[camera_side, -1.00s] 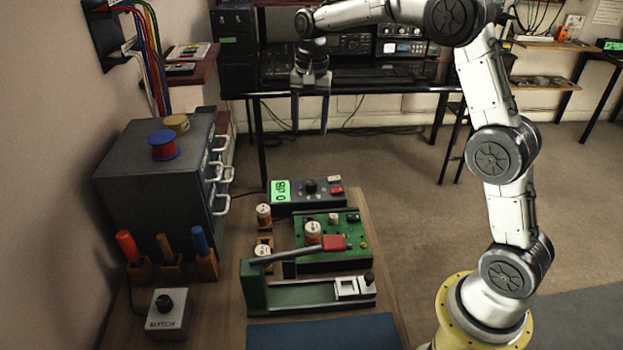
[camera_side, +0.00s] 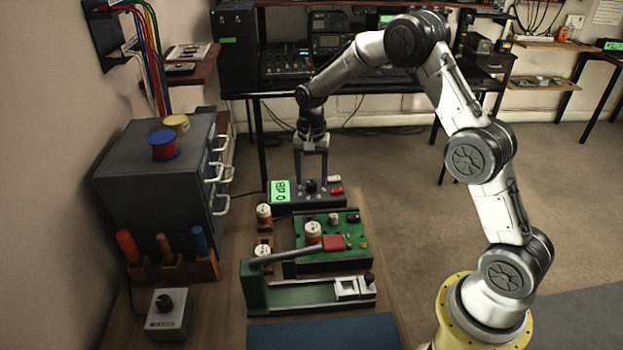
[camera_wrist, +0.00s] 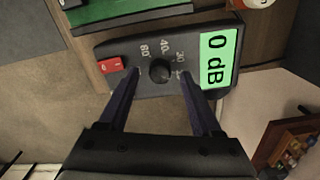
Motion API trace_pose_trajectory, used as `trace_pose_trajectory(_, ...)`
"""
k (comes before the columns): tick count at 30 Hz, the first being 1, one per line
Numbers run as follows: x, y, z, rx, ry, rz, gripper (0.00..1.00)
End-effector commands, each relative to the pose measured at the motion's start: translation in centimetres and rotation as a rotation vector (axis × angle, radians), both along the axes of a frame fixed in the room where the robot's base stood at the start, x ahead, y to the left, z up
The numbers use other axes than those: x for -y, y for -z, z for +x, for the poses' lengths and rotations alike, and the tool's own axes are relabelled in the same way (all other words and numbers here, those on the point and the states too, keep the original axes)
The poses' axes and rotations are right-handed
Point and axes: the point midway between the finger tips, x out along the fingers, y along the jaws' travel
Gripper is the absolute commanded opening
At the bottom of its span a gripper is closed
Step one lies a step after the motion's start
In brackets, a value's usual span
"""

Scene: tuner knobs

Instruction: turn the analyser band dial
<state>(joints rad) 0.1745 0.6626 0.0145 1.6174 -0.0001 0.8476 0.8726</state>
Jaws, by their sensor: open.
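The analyser (camera_side: 285,204) is a dark box at the far end of the bench with a green screen (camera_side: 281,192) reading "0 dB". Its band dial (camera_side: 311,186) is a round black knob; in the wrist view the dial (camera_wrist: 160,71) sits among printed numbers, with 40 and 80 legible. My gripper (camera_side: 311,184) is open and points down over the analyser. In the wrist view the fingertips of my gripper (camera_wrist: 160,76) lie on either side of the dial, with a gap on each side. I cannot tell whether they are level with the knob.
A red switch (camera_wrist: 111,65) is beside the dial on the analyser. A green circuit board (camera_side: 345,232) and a lever press (camera_side: 315,293) stand nearer on the bench. A grey drawer cabinet (camera_side: 150,190) is to the left.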

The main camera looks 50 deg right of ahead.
Motion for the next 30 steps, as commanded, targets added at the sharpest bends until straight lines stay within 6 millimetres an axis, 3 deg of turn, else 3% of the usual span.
trace_pose_trajectory(13, 0.0, 1.14, -0.01, 0.0, 0.0, 0.0, 0.66)
trace_pose_trajectory(24, 0.0, 1.1, -0.01, 0.001, 0.0, 0.001, 0.01)
trace_pose_trajectory(30, 0.0, 1.08, -0.01, 0.001, -0.001, 0.0, 0.0)
